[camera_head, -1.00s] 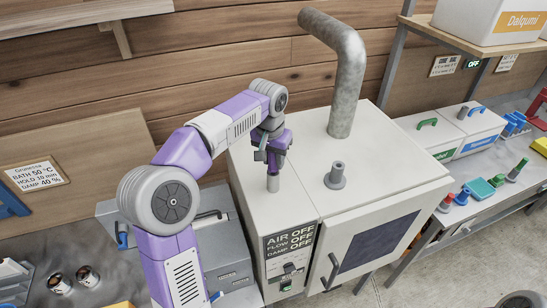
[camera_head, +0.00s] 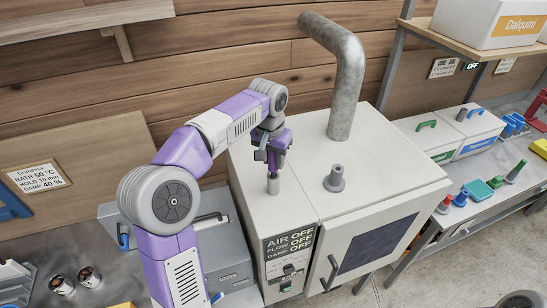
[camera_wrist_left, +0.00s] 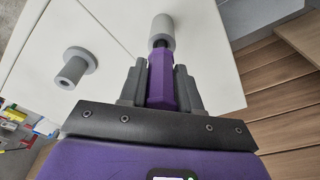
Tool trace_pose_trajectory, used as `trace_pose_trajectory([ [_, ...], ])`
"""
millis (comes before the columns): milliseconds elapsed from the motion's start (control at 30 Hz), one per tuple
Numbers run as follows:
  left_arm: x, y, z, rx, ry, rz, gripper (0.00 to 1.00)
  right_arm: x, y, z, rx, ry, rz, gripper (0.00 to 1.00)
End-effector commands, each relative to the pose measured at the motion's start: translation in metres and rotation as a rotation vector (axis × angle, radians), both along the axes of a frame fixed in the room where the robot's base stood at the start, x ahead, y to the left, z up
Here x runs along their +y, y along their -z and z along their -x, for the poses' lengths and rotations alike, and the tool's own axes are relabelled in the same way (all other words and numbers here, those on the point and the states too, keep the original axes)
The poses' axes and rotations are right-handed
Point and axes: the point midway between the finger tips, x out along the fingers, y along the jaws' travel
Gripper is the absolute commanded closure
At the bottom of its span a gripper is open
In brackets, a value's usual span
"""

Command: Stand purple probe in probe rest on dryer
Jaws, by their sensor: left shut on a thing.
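The purple probe (camera_wrist_left: 161,85) is between the two grey fingers of my left gripper (camera_head: 270,150), which is shut on it. In the wrist view it has a purple body, a dark neck and a light grey cylindrical end (camera_wrist_left: 162,30) pointing away from the gripper. In the head view that grey end (camera_head: 273,185) points down at the left part of the dryer top (camera_head: 385,155); whether it touches is unclear. The probe rest (camera_head: 335,180), a grey flanged tube, stands on the dryer to the right of the probe. It also shows in the wrist view (camera_wrist_left: 74,68). My right gripper is out of view.
A thick grey pipe (camera_head: 347,90) rises from the dryer behind the rest. The dryer's front has a control panel and a windowed door (camera_head: 372,246). A grey box (camera_head: 222,250) stands left of the dryer. Lidded boxes and small coloured items are on the right bench.

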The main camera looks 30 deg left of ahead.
Motion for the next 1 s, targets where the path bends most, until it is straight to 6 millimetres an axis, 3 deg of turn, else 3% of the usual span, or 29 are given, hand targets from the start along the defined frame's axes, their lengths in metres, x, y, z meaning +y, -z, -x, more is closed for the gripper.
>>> trace_pose_trajectory([
  [67,0.0,-0.012,0.0,-0.002,0.0,0.0,1.0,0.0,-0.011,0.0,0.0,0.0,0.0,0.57],
  [533,0.0,-0.044,-0.001,-0.002,0.0,0.0,1.0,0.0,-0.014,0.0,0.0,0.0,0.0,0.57],
  [1000,0.0,-0.05,0.0,-0.001,0.0,0.0,1.0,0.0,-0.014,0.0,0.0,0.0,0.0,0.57],
])
